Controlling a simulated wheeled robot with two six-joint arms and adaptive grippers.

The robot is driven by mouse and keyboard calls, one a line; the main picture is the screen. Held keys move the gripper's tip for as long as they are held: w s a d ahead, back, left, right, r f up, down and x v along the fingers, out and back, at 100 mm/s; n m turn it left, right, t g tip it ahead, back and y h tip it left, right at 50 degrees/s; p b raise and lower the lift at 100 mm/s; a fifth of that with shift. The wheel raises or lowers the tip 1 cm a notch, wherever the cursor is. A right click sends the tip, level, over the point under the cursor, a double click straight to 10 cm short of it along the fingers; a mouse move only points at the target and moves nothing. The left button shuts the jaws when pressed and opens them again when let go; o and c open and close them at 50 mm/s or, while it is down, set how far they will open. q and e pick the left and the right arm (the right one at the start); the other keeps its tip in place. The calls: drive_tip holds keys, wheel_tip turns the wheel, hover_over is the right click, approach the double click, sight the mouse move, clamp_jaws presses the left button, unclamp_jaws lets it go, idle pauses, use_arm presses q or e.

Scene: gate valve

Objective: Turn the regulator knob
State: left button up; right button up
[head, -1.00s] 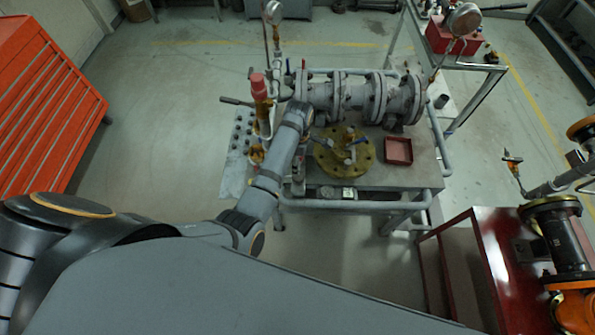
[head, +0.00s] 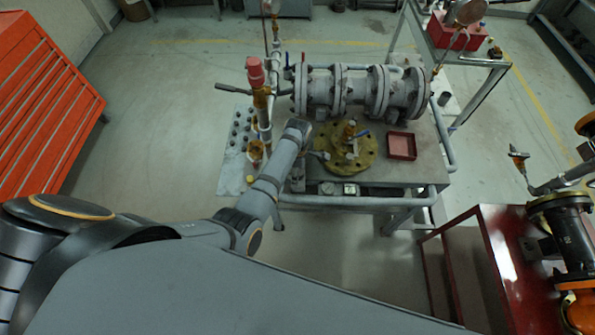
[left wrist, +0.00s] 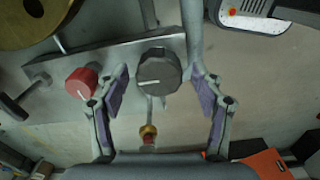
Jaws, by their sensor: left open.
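In the left wrist view, a dark grey faceted knob (left wrist: 158,70) with a white line sits on a grey metal plate (left wrist: 115,65). A red knob (left wrist: 82,83) with a white line stands to its left. The frames do not show which is the regulator knob. My left gripper (left wrist: 164,88) is open and empty. Its purple-padded fingers stand either side of the grey knob, with visible space on both sides; the left finger is close to the red knob. In the head view, my left arm reaches the bench's left end; its gripper is hard to make out there. My right gripper is out of view.
The bench (head: 385,175) carries a grey flanged pipe assembly (head: 355,92), a round brass flange (head: 365,160) and a red tray (head: 402,146). A red-topped upright fitting (head: 256,72) stands close to the arm.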

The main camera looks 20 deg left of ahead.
use_arm(q)
drive_tip(key=c, duration=1.1)
drive_tip(key=shift+c, duration=0.2)
